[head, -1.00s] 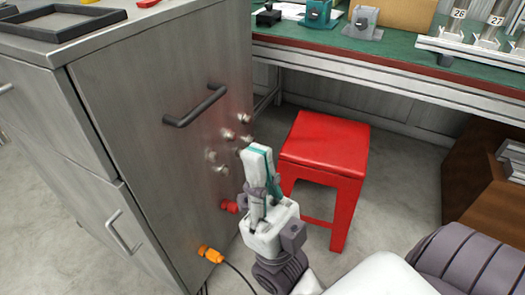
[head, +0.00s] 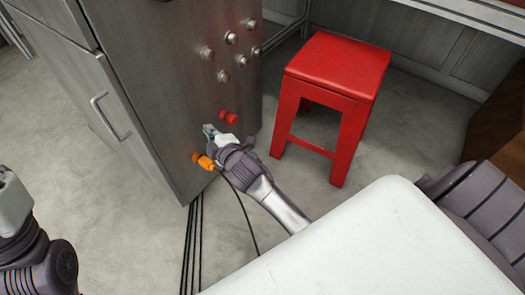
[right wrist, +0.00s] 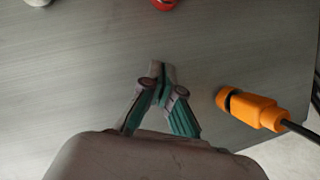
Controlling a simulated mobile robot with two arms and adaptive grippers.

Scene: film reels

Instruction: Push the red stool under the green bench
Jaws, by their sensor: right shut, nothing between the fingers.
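The red stool (head: 337,70) stands upright on the floor at the centre right of the head view, beside the steel cabinet. The bench shows only as its pale front rail (head: 475,22) and frame behind the stool; its green top is out of view. My right gripper (head: 208,131) is shut and empty, close to the cabinet's front, left of the stool and apart from it. Its closed fingers also show in the right wrist view (right wrist: 160,82). Part of my left arm shows at the left edge; its fingers cannot be made out.
The steel cabinet (head: 165,85) carries several metal knobs, a red plug (head: 228,117) and an orange connector (head: 203,161) with a black cable. The orange connector lies just right of my fingers in the right wrist view (right wrist: 262,110). A brown box (head: 497,120) is at far right. Floor before the stool is open.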

